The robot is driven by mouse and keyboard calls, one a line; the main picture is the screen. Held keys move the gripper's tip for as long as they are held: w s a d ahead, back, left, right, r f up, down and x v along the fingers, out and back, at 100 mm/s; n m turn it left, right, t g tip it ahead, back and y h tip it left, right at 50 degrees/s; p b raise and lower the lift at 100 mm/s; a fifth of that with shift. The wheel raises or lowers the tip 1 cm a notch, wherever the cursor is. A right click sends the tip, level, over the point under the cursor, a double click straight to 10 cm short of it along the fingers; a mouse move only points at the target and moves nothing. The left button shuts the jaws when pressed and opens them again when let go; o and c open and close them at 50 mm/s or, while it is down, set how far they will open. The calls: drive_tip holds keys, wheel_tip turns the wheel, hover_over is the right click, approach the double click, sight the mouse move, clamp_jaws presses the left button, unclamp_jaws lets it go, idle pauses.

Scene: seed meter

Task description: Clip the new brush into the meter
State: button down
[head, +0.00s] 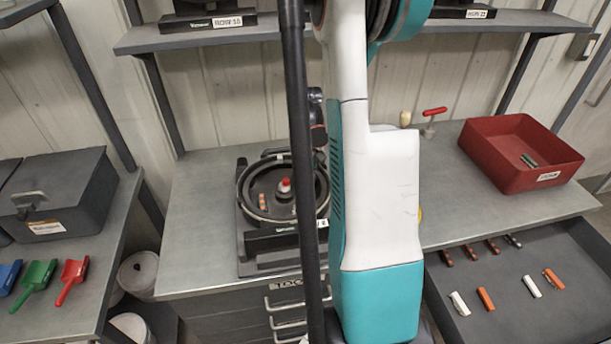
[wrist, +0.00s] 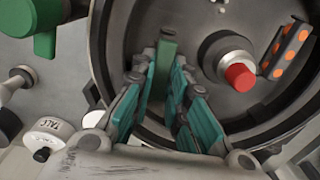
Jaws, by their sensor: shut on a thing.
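The seed meter (head: 247,212) sits on the workbench, a dark round housing with a red-tipped hub (head: 285,184) and an orange-dotted piece (head: 263,201) inside. In the wrist view its open bowl (wrist: 205,18) fills the upper right, with the red-tipped hub (wrist: 240,77) and the dotted piece (wrist: 287,50) to the right of my gripper. My gripper (wrist: 163,78), with teal finger pads, is shut on a narrow green strip (wrist: 167,52), apparently the new brush, in front of the bowl's left inner side. I cannot tell whether the strip touches the bowl. My arm hides the gripper in the head view.
A red bin (head: 490,150) with small green strips stands at right. Below it, an open drawer (head: 480,325) holds several orange, white and dark pieces. Scoops (head: 38,275) and a grey case (head: 70,190) are at left. A talc container (wrist: 48,130) shows near my gripper.

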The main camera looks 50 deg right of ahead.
drive_tip(key=shift+f+b, duration=0.6)
drive_tip(key=shift+b, duration=0.2)
idle(1.3)
idle(0.4)
drive_tip(key=c, duration=1.5)
unclamp_jaws()
drive_tip(key=shift+r, duration=0.2)
drive_tip(key=shift+c, duration=0.3)
drive_tip(key=shift+r+p, duration=3.05)
drive_tip(key=shift+r, duration=1.6)
